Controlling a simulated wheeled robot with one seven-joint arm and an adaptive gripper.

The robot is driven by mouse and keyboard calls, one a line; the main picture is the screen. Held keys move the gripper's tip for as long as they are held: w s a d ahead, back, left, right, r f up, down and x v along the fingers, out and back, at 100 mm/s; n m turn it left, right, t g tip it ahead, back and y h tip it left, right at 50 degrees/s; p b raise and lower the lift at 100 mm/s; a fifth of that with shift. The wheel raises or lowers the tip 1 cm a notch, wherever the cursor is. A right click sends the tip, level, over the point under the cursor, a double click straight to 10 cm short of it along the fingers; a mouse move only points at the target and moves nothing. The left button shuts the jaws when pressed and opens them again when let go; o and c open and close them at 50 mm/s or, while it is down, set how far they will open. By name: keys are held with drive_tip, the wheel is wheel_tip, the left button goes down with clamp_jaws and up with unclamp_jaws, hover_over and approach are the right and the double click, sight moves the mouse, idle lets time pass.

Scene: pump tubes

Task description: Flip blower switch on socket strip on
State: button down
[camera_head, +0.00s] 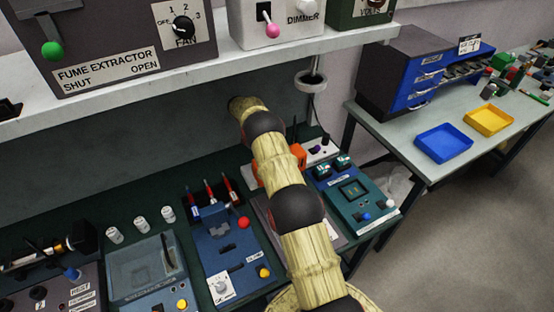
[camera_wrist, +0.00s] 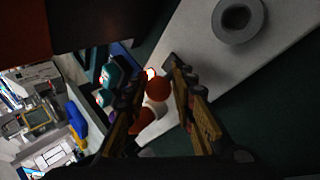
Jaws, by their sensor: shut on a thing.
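A white strip (camera_head: 318,152) lies at the back of the dark green bench in the head view, with small dark and purple parts on it. In the wrist view a long pale strip (camera_wrist: 205,55) runs diagonally, probably the same one. My gripper (camera_wrist: 156,78) shows its two tan fingers around a round orange-red knob (camera_wrist: 158,89), shut on it. A whitish rounded part (camera_wrist: 155,109) sits just beside the knob. I cannot tell which switch the knob belongs to.
A teal battery charger (camera_head: 352,195) and a blue device (camera_head: 228,245) stand on the bench near my arm. An orange object (camera_head: 297,156) shows partly behind the arm. The shelf with the fume extractor box (camera_head: 110,45) overhangs.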

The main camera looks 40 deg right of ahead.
drive_tip(key=shift+w+f+g+b, duration=0.1)
drive_tip(key=shift+f+g+b, duration=0.4)
drive_tip(key=shift+g+b, duration=0.15)
drive_tip(key=shift+d+g+b, duration=0.1)
drive_tip(key=shift+g+b, duration=0.15)
drive_tip(key=shift+b, duration=0.05)
drive_tip(key=c, duration=1.8)
unclamp_jaws()
drive_tip(key=o, duration=0.4)
drive_tip(key=shift+w+r, duration=0.1)
drive_tip(key=shift+r, duration=0.25)
